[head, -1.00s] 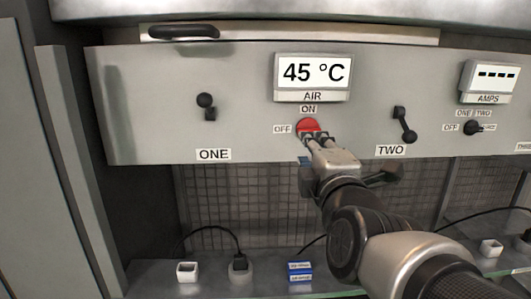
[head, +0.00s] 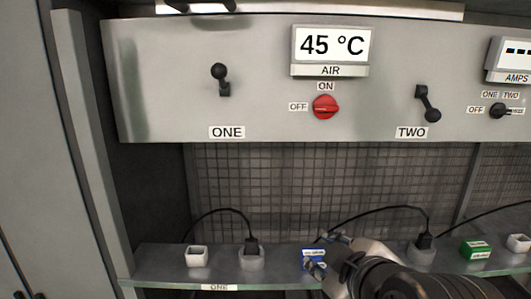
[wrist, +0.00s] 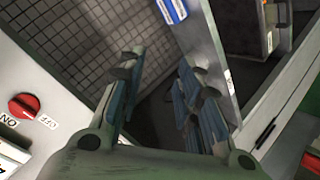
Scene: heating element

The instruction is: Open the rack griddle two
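The black lever marked TWO (head: 427,103) is on the grey panel, with its knob low and to the right. Below the panel is a dark mesh griddle (head: 320,180); it also shows in the wrist view (wrist: 75,35). I cannot tell which mesh section is griddle two. My gripper (head: 320,253) is low at the shelf, beside a small blue-labelled block, and well below and left of the lever. In the wrist view my gripper (wrist: 158,75) has its blue-padded fingers apart, with nothing between them.
The red knob (head: 325,107) sits under the 45 °C display (head: 331,44). Lever ONE (head: 220,79) is on the left. The glass-edged shelf (head: 160,262) holds white sockets, black plugs with cables, the blue block (head: 313,254) and a green block (head: 475,249).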

